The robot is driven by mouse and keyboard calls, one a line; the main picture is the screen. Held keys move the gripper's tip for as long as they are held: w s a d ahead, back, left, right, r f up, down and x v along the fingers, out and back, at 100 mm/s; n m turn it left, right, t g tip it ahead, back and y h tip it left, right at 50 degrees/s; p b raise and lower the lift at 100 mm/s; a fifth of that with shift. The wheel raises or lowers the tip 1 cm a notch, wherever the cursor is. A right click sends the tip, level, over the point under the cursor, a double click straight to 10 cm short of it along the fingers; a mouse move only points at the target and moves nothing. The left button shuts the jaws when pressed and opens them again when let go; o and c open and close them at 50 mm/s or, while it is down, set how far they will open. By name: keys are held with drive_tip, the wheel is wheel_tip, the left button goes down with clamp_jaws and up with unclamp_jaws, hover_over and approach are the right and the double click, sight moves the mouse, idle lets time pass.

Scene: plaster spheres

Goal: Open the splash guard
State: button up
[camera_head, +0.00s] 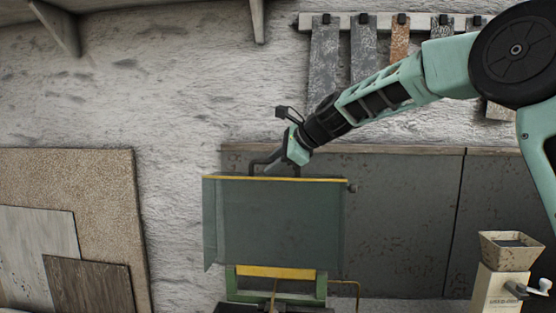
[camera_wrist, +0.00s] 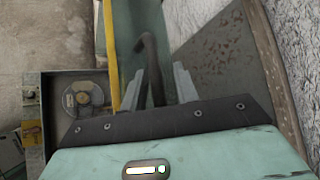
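The splash guard (camera_head: 280,222) is a dark, greenish see-through panel with a yellow strip along its top edge. It hangs in front of a machine, and its dark handle (camera_head: 256,162) stands up at the top. In the wrist view the guard's pane (camera_wrist: 140,22) runs up the middle, and the handle (camera_wrist: 151,58) reaches down between my fingers. My gripper (camera_head: 271,164) is at the handle. In the wrist view its two pale fingers (camera_wrist: 158,86) stand apart, one on each side of the handle, with a gap showing. Whether either finger touches it is unclear.
The machine's green and yellow base (camera_head: 276,272) shows below the guard. A round disc (camera_wrist: 84,96) sits in a housing beside it. A grey backboard and the plaster wall are close behind. Boards (camera_head: 70,225) lean at left; a hand-cranked hopper (camera_head: 508,265) stands at lower right.

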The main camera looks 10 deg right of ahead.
drive_tip(key=b+v, duration=0.5)
drive_tip(key=v, duration=1.2)
drive_tip(key=shift+b, duration=0.3)
drive_tip(key=shift+s+d, duration=0.1)
drive_tip(key=shift+d, duration=0.05)
